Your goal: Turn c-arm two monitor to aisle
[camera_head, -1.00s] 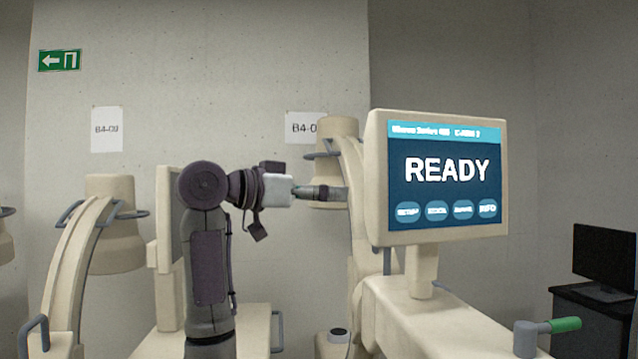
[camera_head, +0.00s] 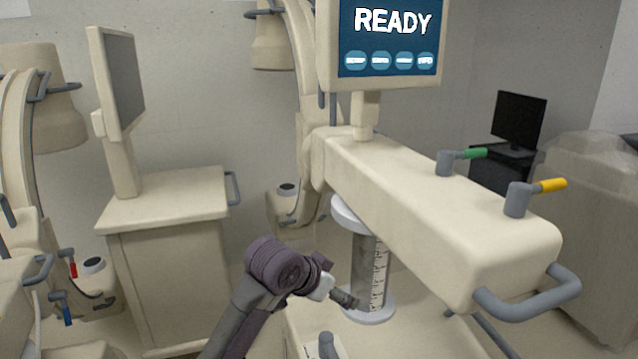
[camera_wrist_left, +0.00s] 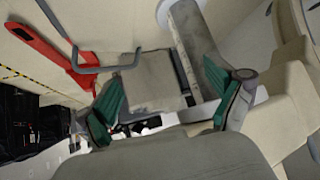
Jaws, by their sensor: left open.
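The c-arm monitor (camera_head: 388,50) shows "READY" on a blue screen at the top of the head view, its upper part cut off. It stands on a short post (camera_head: 366,115) on the cream c-arm body (camera_head: 430,190), screen towards me. My right gripper is not in view.
Green (camera_head: 474,153) and yellow (camera_head: 552,185) levers and a grey front handle (camera_head: 530,298) stick out from the c-arm body. A cart (camera_head: 165,225) with another monitor (camera_head: 120,80) stands left. A dark monitor (camera_head: 520,120) is behind at right. A red part (camera_wrist_left: 50,48) shows in the wrist view.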

